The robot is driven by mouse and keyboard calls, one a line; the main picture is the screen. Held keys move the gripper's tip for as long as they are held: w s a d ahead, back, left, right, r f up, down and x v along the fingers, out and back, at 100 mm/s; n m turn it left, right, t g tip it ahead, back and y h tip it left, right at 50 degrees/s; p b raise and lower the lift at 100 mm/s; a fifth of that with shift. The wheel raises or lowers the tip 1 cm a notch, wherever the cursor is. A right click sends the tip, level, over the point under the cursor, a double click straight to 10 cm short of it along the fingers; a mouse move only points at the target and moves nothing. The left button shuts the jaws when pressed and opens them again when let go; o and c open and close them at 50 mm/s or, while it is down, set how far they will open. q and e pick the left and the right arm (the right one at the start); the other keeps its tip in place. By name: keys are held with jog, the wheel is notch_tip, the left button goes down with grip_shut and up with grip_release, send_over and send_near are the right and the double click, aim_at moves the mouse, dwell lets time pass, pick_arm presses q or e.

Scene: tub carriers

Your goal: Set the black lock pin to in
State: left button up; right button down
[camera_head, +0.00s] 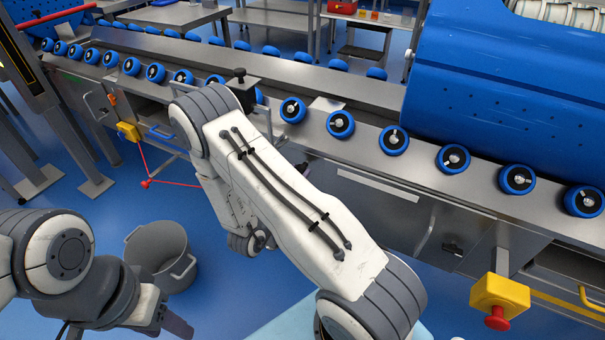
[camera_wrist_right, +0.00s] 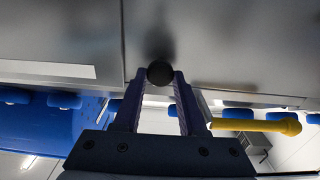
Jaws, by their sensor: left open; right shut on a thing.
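The black lock pin (camera_wrist_right: 160,73) shows in the right wrist view as a round black knob in front of the grey metal panel. My right gripper (camera_wrist_right: 161,88) is shut on it, with one fingertip on each side. How far the pin stands out of the panel cannot be told. In the head view my right arm hides the pin, and only a dark bit of the right gripper (camera_head: 304,168) shows at the conveyor's front panel. My left gripper (camera_head: 178,323) is low at the left, open, partly cut off by the frame and away from the conveyor.
A conveyor with blue rollers (camera_head: 396,140) runs across, a blue tub (camera_head: 510,80) on its right part. A yellow box with a red button (camera_head: 499,297) hangs at front right. A grey bucket (camera_head: 160,255) stands on the floor.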

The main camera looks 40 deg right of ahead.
jog(key=c, duration=0.5)
grip_release()
jog(key=shift+w, duration=0.25)
jog(key=shift+o, duration=0.2)
jog(key=shift+s, duration=0.1)
jog(key=v, duration=1)
jog(key=shift+a+p, duration=0.2)
jog(key=shift+p, duration=0.2)
